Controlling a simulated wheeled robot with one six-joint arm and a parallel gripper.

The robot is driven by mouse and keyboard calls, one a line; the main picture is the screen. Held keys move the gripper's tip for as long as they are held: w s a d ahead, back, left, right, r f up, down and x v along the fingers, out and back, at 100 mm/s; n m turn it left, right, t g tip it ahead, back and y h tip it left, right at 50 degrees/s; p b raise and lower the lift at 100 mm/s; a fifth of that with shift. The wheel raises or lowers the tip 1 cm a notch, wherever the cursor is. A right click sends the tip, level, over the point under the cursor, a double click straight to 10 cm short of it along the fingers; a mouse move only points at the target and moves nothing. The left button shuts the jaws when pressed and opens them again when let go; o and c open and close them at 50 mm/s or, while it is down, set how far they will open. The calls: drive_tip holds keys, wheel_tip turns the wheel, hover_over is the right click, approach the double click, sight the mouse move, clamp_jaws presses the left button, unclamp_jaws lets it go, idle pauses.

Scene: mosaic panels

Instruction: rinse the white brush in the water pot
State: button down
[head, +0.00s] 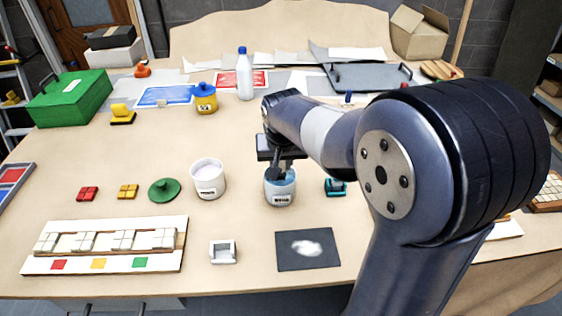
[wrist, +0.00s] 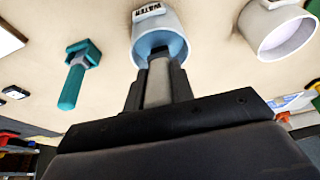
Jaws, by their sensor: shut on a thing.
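The water pot (head: 280,196) is a small white pot with a dark label, standing near the middle of the table. In the wrist view it is the pot marked WATER (wrist: 151,22), with a bluish inside. My gripper (head: 279,172) is directly over the pot's mouth, pointing down. In the wrist view my gripper (wrist: 157,88) is shut on the pale handle of the white brush (wrist: 158,82). The handle runs into the pot's mouth. The brush's head is hidden inside the pot, so I cannot tell how deep it is.
A teal brush (wrist: 74,82) in a teal holder (head: 335,187) stands close to the right of the pot. A white pot of pale paste (head: 208,180) stands to the left, by a green lid (head: 164,190). A dark mat (head: 290,262) with a white smear lies in front.

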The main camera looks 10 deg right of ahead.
drive_tip(key=shift+f+b, duration=0.45)
drive_tip(key=shift+f, duration=0.15)
idle(1.5)
drive_tip(key=shift+r+p, duration=2.85)
drive_tip(key=shift+r, duration=0.75)
drive_tip(key=shift+f, duration=0.1)
